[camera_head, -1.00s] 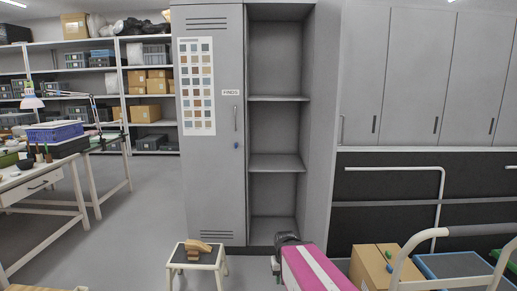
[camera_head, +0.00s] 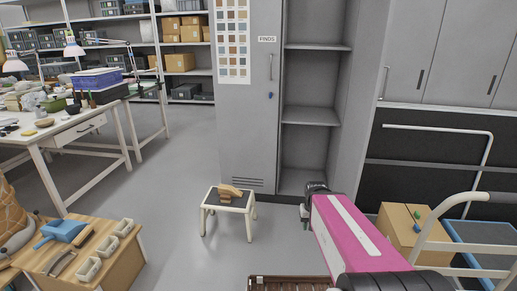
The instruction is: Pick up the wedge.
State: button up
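A small tan, wooden-looking piece (camera_head: 230,191), apparently the wedge, lies on the dark top of a low stool (camera_head: 210,207) with cream legs. It looks like more than one block or a stepped shape; the view is too small to tell. My pink arm reaches forward from the lower right. My gripper (camera_head: 305,216) is at its far end, right of the stool and apart from the piece. It is small and partly hidden by the dark wrist, so its opening does not show.
A grey cabinet (camera_head: 248,130) and open shelves (camera_head: 312,115) stand behind the stool. A wooden bench (camera_head: 130,258) with a blue dustpan (camera_head: 62,230) and white trays is at lower left. A cardboard box (camera_head: 398,238) is at right. Floor around the stool is clear.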

aim_at(223, 189)
jog(key=i+j+z, duration=0.15)
jog(key=j, duration=0.3)
jog(key=i+j+z, duration=0.1)
jog(key=j, duration=0.4)
jog(key=i+j+z, duration=0.15)
jog(key=i+j, duration=0.15)
jog(key=j, duration=0.2)
jog(key=i+j+z, duration=0.1)
jog(key=j, duration=0.4)
jog(key=i+j+z, duration=0.15)
jog(key=j, duration=0.4)
jog(key=j+z, duration=0.1)
jog(key=j, duration=0.4)
jog(key=i, duration=0.05)
